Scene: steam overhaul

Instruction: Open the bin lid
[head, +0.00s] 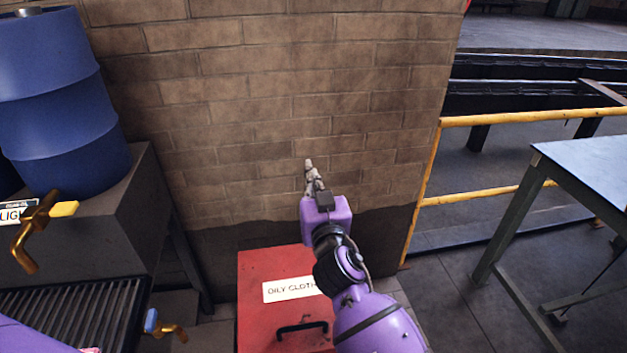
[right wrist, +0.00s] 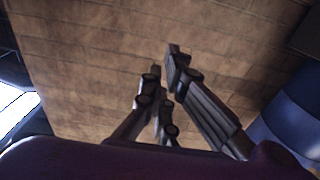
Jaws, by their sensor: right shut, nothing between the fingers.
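The red bin (head: 262,325) stands on the floor against the brick wall. Its lid (head: 275,268) carries a white label reading "OILY CLOTH", partly hidden by my right arm, and a black handle (head: 301,327) shows near its front. The lid looks shut. My right gripper (head: 309,163) is shut and empty, above and beyond the bin, pointing up toward the wall. In the right wrist view its fingers (right wrist: 168,62) show against the brick wall, with no bin in sight. My left gripper is not in view; a bit of purple shows at the lower left edge.
A blue drum (head: 65,110) stands on a dark bench at the left, with brass taps (head: 32,235) and a slatted grate (head: 75,310) below. A yellow railing (head: 530,117) and a metal table (head: 590,165) are at the right. Floor between bin and table is clear.

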